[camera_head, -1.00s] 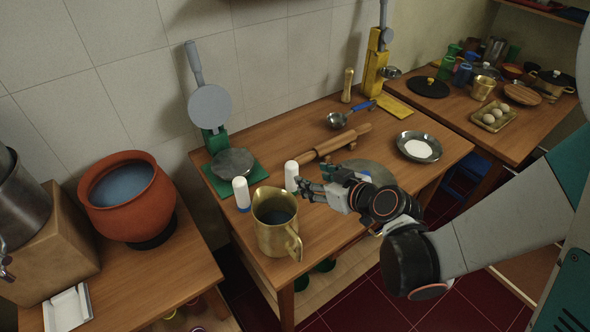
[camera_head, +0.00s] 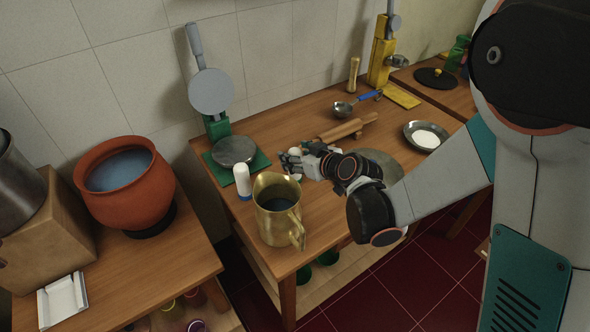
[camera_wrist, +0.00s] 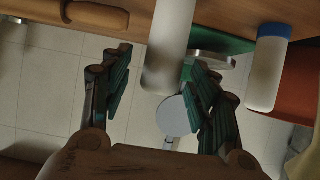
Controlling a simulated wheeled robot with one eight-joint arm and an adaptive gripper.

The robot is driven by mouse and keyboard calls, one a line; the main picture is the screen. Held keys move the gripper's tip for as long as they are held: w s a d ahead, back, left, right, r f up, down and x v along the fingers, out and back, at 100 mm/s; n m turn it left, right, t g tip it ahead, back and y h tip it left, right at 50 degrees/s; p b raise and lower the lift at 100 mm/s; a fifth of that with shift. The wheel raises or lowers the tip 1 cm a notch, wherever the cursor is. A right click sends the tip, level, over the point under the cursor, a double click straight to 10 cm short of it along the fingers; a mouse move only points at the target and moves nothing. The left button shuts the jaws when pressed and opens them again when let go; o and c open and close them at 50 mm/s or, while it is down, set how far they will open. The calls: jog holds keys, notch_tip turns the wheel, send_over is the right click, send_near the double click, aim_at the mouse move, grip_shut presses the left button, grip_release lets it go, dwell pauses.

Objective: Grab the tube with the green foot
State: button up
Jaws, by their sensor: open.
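Two white tubes stand near the left end of the middle table. One tube (camera_wrist: 168,45) shows between my open fingers in the wrist view; its foot is cut off at the top edge, so I cannot see its colour. In the head view my gripper (camera_head: 287,161) mostly hides this tube. The other white tube (camera_head: 245,181) has a blue foot, which shows clearly in the wrist view (camera_wrist: 267,65), right of my fingers. My gripper (camera_wrist: 163,75) is open with a finger on each side of the first tube; contact cannot be told.
A brass jug (camera_head: 277,209) stands close in front of the tubes. A green-based press (camera_head: 212,105) with a round plate is behind them. A rolling pin (camera_head: 345,128), a ladle (camera_head: 345,110) and a plate of white powder (camera_head: 426,136) lie farther right. A clay pot (camera_head: 126,187) stands left.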

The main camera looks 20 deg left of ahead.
jog(key=shift+w+a+f, duration=0.35)
jog(key=shift+a, duration=0.15)
jog(key=shift+r, duration=0.1)
jog(key=shift+c, duration=0.2)
jog(key=c, duration=1.2)
jog(key=shift+r, duration=0.1)
